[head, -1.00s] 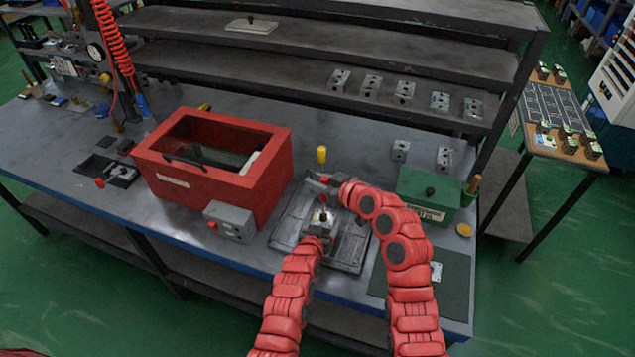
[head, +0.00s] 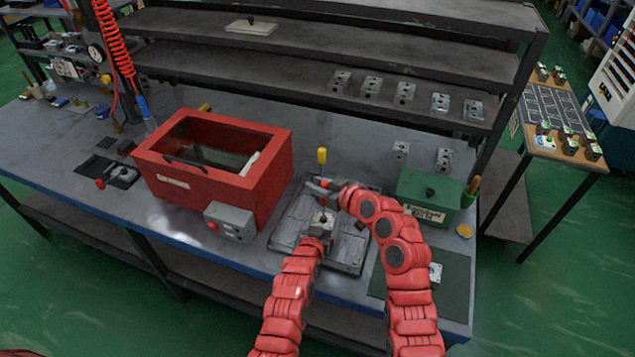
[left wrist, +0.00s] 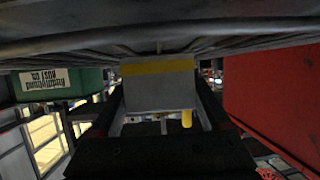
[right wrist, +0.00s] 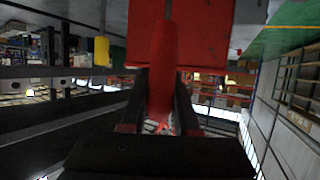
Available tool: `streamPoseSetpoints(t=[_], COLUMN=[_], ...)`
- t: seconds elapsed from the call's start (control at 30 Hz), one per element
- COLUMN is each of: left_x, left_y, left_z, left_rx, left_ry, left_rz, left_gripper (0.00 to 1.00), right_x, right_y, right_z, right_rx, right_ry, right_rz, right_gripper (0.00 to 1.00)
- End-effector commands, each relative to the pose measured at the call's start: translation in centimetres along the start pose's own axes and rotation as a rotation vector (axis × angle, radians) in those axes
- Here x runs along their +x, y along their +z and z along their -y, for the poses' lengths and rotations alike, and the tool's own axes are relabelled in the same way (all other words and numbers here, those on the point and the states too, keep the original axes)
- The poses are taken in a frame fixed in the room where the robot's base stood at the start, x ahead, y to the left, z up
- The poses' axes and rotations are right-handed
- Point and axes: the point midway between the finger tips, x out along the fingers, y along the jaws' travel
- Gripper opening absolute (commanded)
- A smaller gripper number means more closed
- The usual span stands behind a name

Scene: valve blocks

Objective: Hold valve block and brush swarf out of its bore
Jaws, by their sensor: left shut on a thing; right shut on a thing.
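The grey valve block (head: 322,219) is on the dark ribbed tray (head: 287,229) in the head view, its dark bore opening facing up. My left gripper (head: 318,231) is shut on it from the front. The left wrist view shows the block (left wrist: 158,88) between the fingers, with a yellow band along one edge. My right gripper (head: 331,187) is just behind and above the block, shut on the brush. The brush's red handle (right wrist: 166,65) runs between the fingers in the right wrist view. Its bristle end is hidden or too small to tell.
A red open-topped box (head: 180,182) with a grey control box (head: 229,222) stands left of the tray. A yellow-topped item (head: 321,156) stands behind it. A green container (head: 428,194) is to the right. Several blocks sit on the rear shelf.

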Motion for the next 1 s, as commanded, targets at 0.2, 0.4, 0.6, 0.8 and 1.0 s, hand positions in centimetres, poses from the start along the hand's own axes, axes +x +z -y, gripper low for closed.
streamPoseSetpoints(t=[0.2,0.4,0.6,0.8,1.0], left_x=[0.0,0.0,0.0,0.0,0.0], left_y=[-0.1,0.0,0.0,0.0,-0.1], left_z=[0.0,0.0,0.0,0.0,0.0], left_rx=[0.000,0.000,0.000,0.000,0.000], left_ry=[0.000,0.000,0.000,0.000,0.000], left_rz=[-0.001,0.000,0.000,0.000,-0.001], left_gripper=[0.00,0.00,0.00,0.00,0.00], right_x=[-0.3,-0.7,-0.8,-0.5,-0.1], right_y=[-0.9,-1.8,-2.0,-1.3,-0.4], right_z=[0.0,-0.1,-0.1,0.0,0.0], right_rx=[-0.002,-0.001,-0.001,0.001,0.001], right_ry=[0.001,0.002,0.002,0.000,-0.001], right_rz=[-0.002,-0.005,-0.005,-0.001,0.001], right_gripper=[0.00,0.00,0.00,0.00,0.00])
